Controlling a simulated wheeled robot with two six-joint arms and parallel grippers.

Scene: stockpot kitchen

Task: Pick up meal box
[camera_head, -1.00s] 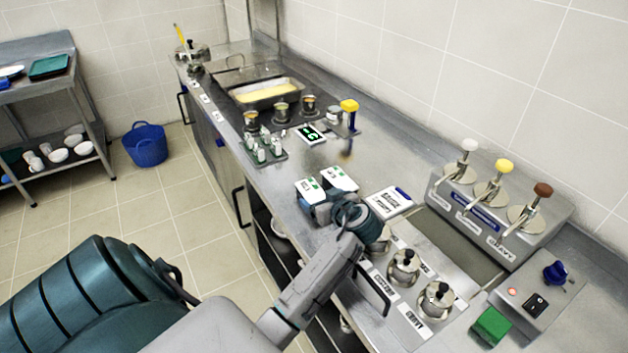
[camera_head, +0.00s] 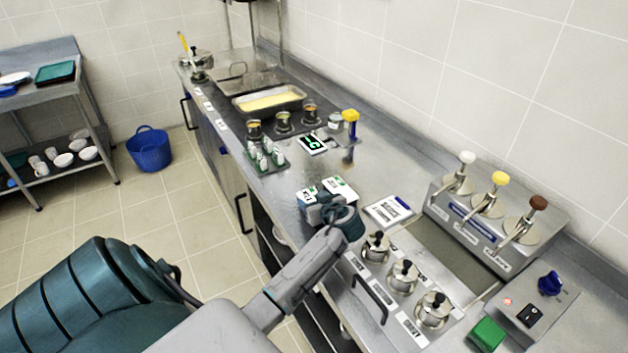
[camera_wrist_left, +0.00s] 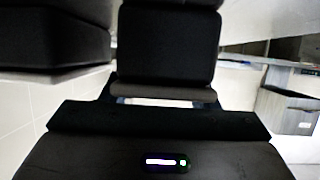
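Two low white boxes with green-marked labels, which look like meal boxes, stand side by side on the steel counter: a left box (camera_head: 306,194) and a right box (camera_head: 340,187). My left gripper (camera_head: 318,204) is at the near side of these boxes and hides their lower parts. I cannot tell whether it touches either one. In the left wrist view large dark blocks fill the upper part, and no box can be made out. Whether the left gripper is open or shut does not show. My right gripper is not in view.
A white card with a blue clip (camera_head: 388,210) lies to the right of the boxes. Lidded wells (camera_head: 403,277) and a pump dispenser (camera_head: 490,222) are nearer. A small display (camera_head: 313,144) and a tray of small bottles (camera_head: 264,157) stand farther back. Bare counter lies behind the boxes.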

